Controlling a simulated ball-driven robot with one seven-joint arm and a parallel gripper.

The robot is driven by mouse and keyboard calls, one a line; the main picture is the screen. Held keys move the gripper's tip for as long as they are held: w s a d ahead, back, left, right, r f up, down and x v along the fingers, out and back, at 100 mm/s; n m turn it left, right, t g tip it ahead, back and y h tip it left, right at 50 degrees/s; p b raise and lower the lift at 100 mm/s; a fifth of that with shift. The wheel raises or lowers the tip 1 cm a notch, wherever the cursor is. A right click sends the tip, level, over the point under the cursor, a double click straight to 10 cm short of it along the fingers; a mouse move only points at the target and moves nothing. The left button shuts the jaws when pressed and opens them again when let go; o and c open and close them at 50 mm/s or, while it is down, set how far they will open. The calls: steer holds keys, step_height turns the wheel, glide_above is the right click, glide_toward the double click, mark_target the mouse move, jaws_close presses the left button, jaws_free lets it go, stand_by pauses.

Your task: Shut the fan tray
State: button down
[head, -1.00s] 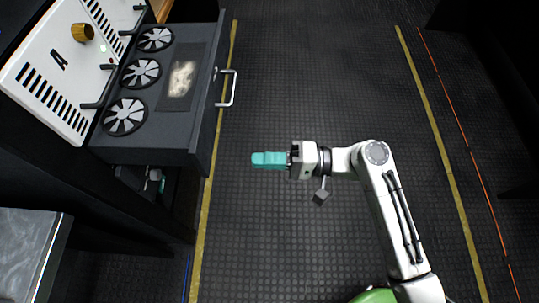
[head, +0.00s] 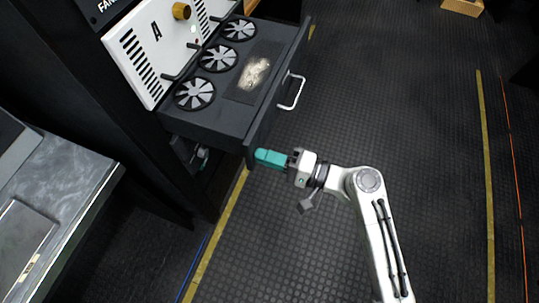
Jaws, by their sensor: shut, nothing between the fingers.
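The fan tray (head: 272,43) is a dark drawer with several grey-bladed fans and a dusty patch on top. It is pulled out of the rack, below a white panel marked A. Its front face (head: 262,128) carries a pale bar handle (head: 292,91). My gripper (head: 258,156), with teal fingers, is shut and empty. Its fingertips are at the near lower end of the tray's front face, close to it or touching; I cannot tell which. The handle is farther up the front, away from the fingers.
The white panel (head: 150,60) with a brass knob (head: 181,11) stands above the tray. A grey metal bench (head: 75,170) is at left. A box (head: 463,6) lies at the far top right. The dark studded floor on the right is clear, with yellow lines.

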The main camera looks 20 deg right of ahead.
mark_target(177, 127)
steer(key=b+x, duration=0.4)
steer(key=x, duration=1.9)
steer(key=shift+a+f, duration=0.1)
steer(key=shift+w+a, duration=0.25)
steer(key=shift+w, duration=0.05)
steer(key=shift+r, duration=0.3)
